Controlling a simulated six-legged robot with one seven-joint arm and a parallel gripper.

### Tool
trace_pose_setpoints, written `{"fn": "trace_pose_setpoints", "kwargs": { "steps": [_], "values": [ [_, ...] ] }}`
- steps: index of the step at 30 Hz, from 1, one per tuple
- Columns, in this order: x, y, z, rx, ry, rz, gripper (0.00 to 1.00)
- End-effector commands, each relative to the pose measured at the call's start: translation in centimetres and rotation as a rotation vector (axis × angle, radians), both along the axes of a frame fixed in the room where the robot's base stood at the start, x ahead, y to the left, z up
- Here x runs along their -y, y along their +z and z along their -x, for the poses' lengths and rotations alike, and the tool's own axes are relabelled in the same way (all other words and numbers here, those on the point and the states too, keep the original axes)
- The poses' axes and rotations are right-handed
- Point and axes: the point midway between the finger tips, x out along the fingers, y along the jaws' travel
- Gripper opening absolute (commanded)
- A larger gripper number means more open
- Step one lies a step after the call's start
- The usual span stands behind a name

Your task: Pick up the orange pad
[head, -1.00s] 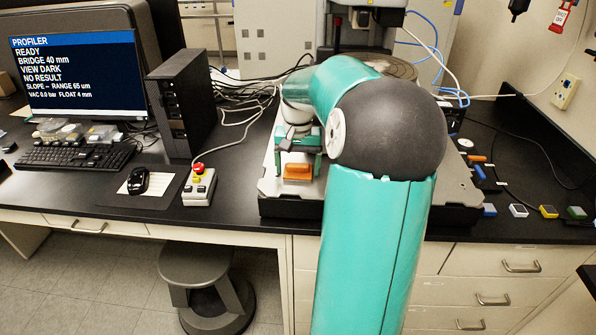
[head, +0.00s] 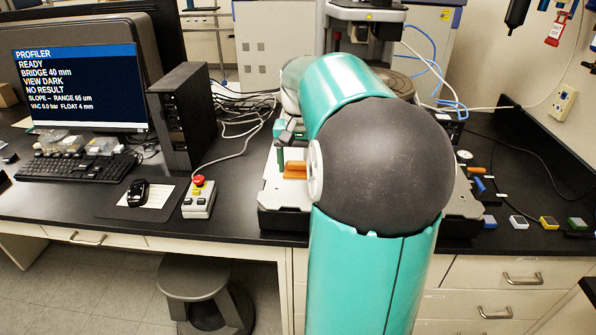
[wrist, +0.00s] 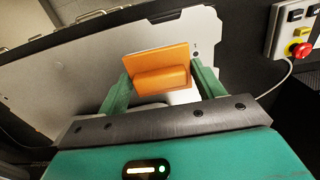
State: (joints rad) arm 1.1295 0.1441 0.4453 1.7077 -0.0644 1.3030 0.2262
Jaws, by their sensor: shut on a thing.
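The orange pad (head: 294,167) is a flat orange plate with a raised block on it. In the head view it shows beside my dark elbow joint, over the pale instrument base (head: 283,190), and its right part is hidden by my arm. In the wrist view the pad (wrist: 160,78) sits between the two green fingers of my gripper (wrist: 162,72), which is shut on it. Whether the pad touches the base or is raised a little above it, I cannot tell. In the head view my gripper (head: 287,140) is mostly hidden.
A control box with a red button (head: 198,197) stands left of the base; it also shows in the wrist view (wrist: 295,40). A black computer tower (head: 180,118) stands behind it. Several small coloured blocks (head: 548,222) lie on the bench at right.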

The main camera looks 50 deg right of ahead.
Motion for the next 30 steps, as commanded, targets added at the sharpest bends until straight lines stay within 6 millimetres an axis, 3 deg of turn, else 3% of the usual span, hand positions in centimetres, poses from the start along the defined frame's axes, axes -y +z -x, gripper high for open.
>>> {"fn": "trace_pose_setpoints", "kwargs": {
  "steps": [3, 15, 30],
  "values": [
    [-1.7, 2.7, 1.9, 0.002, 0.0, 0.005, 0.41],
    [-6.3, 5.6, 7.4, 0.001, 0.001, 0.001, 0.41],
    [-7.0, 6.0, 8.2, -0.001, 0.001, -0.001, 0.41]
  ]
}}
